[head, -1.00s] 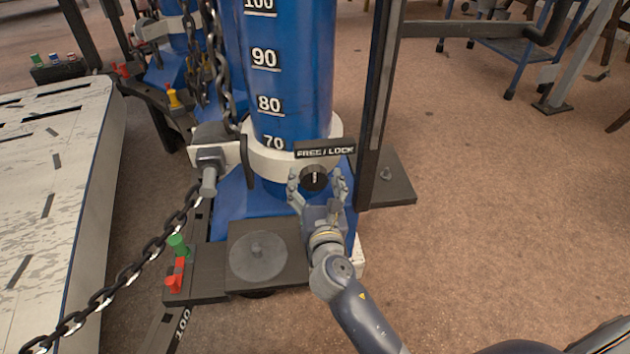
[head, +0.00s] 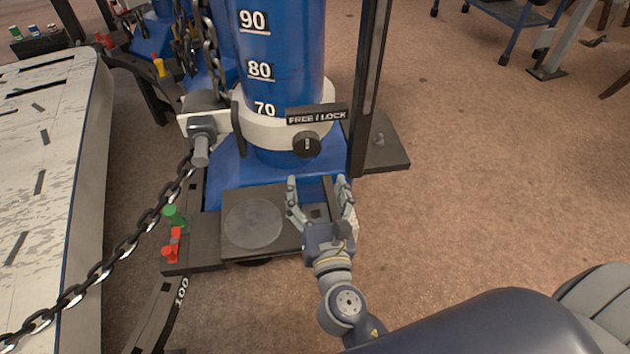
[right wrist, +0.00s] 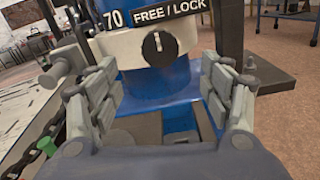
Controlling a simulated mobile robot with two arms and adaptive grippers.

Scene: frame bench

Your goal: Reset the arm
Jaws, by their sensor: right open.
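My right gripper (head: 320,200) is open and empty, in front of the blue column base and below the black knob (head: 307,144). The knob sits on the white collar (head: 262,130) of the blue column (head: 280,65), under a FREE / LOCK label (head: 317,114). Its white mark stands about upright. In the right wrist view, the open fingers (right wrist: 165,95) frame the blue base, and the knob (right wrist: 159,48) shows ahead and above them, clear of the fingers. My left gripper is not in view.
A chain (head: 125,255) runs from the collar's left side down to the lower left. A black plate with a grey disc (head: 254,223) lies left of my gripper. Green (head: 174,215) and red (head: 172,246) levers stand further left. Open floor lies to the right.

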